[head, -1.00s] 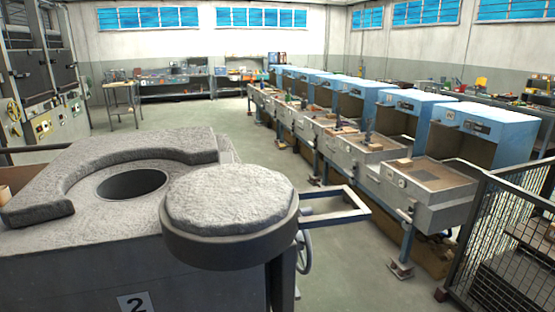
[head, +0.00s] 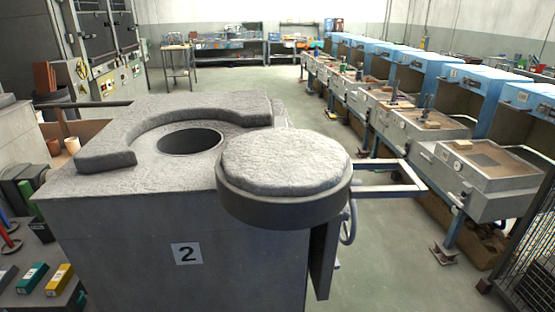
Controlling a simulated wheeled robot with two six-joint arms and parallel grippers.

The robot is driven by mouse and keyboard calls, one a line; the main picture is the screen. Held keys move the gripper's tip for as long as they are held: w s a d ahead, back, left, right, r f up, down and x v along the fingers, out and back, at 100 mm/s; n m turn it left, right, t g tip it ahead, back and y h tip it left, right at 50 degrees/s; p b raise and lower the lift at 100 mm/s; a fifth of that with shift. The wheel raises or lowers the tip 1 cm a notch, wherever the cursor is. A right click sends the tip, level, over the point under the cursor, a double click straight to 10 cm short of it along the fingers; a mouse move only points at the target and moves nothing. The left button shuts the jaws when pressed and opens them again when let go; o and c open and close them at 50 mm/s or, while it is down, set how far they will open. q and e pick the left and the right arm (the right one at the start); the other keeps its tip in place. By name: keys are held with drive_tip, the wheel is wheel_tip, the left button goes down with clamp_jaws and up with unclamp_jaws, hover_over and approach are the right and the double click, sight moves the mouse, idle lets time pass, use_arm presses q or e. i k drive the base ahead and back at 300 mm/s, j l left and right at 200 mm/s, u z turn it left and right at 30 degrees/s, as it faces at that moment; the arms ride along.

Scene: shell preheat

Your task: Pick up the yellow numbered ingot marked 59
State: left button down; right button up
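A yellow ingot (head: 59,280) lies on a dark surface (head: 38,299) at the lower left of the head view. A small pale mark shows on it, but the number is too small to read. A green ingot (head: 32,278) lies just left of it, with a small gap between them. Neither of my grippers is in view.
A large grey furnace marked 2 (head: 187,254) fills the middle, its round lid (head: 284,165) swung to the right of its opening (head: 190,141). Blue-hooded workbenches (head: 478,180) line the right. Open floor (head: 400,265) lies between.

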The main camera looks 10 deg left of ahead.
sight(57, 286)
drive_tip(key=u, duration=2)
